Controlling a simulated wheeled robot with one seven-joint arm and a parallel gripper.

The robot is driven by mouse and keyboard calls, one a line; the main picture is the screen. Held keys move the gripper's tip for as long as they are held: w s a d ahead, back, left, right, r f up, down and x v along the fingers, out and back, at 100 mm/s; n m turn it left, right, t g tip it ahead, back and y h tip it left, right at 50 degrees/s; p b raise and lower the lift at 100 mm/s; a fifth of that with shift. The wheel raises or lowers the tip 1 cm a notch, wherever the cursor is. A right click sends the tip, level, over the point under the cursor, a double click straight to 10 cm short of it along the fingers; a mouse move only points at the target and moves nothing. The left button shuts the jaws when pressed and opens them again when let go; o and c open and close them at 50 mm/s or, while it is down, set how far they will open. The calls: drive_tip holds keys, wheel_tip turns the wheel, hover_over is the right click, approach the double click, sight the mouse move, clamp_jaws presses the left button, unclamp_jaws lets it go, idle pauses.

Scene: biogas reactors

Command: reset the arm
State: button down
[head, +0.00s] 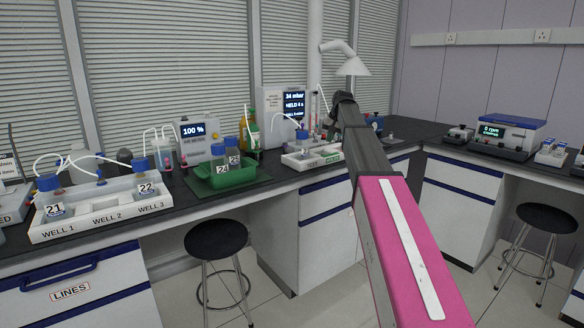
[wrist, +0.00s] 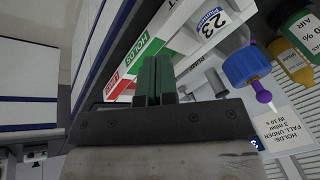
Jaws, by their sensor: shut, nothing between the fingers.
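My arm (head: 385,180) reaches forward over the floor to the back bench, its pink and white link nearest the camera. In the wrist view my gripper (wrist: 155,82) is shut and empty, its green fingers together. The fingers are over or close to a white tray (wrist: 190,20) with a green HOLDS panel and a red panel; I cannot tell whether they touch it. In the head view the fingers are hidden behind my arm, and the tray (head: 300,162) shows just left of it.
A white three-well tray (head: 95,213) holds bottles 21 and 22. A blue-capped vessel (wrist: 247,66) is right of the fingers. Two stools (head: 216,240) (head: 546,219) stand before the benches.

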drive_tip(key=s+d+f+g+h, duration=0.1)
drive_tip(key=s+f, duration=1.2)
drive_tip(key=f, duration=0.4)
drive_tip(key=s+d+f+g+h, duration=0.1)
drive_tip(key=s+f, duration=1.3)
drive_tip(key=f, duration=0.4)
drive_tip(key=s+f+n+g, duration=0.1)
drive_tip(key=s+f, duration=0.7)
drive_tip(key=s, duration=0.6)
drive_tip(key=shift+s+d+f+h, duration=0.15)
drive_tip(key=shift+d+f+h, duration=0.05)
drive_tip(key=shift+d+h, duration=0.15)
